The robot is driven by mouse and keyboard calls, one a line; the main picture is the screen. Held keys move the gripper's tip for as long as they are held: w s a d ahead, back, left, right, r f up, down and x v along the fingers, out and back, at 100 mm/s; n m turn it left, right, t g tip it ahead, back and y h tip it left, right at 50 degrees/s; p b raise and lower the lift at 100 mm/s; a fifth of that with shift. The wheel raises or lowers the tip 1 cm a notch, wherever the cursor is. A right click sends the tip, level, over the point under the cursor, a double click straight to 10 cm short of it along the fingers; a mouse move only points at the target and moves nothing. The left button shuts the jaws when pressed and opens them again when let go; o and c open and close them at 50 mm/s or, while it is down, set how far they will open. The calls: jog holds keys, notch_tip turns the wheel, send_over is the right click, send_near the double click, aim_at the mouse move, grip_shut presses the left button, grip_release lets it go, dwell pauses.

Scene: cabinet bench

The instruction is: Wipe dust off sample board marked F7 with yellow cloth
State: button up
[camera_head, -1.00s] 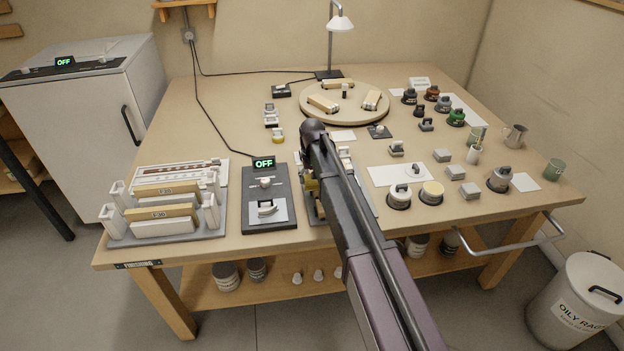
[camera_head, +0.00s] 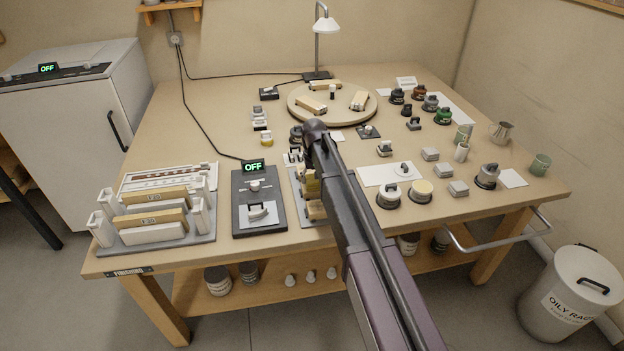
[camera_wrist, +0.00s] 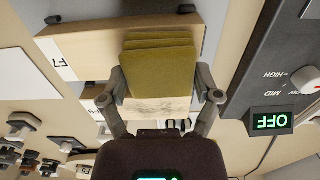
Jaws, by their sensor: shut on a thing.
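The sample board marked F7 (camera_wrist: 85,50) is a pale wooden block, with its white F7 label at the left in the wrist view. A darker, mottled patch shows on it near my gripper. My gripper (camera_wrist: 163,86) is shut on the folded yellow cloth (camera_wrist: 160,62), which is olive-yellow and layered. The cloth lies over the middle of the board; whether it presses on the wood I cannot tell. In the head view the board (camera_head: 316,211) shows only partly, beside my arm, which hides most of the gripper and cloth.
A dark switch box (camera_head: 258,215) reading OFF stands close left of the board's grey holder. A rack with boards (camera_head: 155,236) is farther left. A round turntable (camera_head: 300,104) is behind; jars, blocks and a white sheet (camera_head: 372,176) lie to the right.

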jog(key=shift+f, duration=0.15)
jog(key=shift+a, duration=0.15)
dwell(0.4)
jog(key=shift+s+a, duration=0.3)
jog(key=shift+a, duration=0.65)
jog(key=shift+s+a, duration=0.25)
jog(key=shift+a, duration=0.65)
notch_tip(320, 180, up, 6)
jog(key=p, duration=0.6)
jog(key=shift+r, duration=0.2)
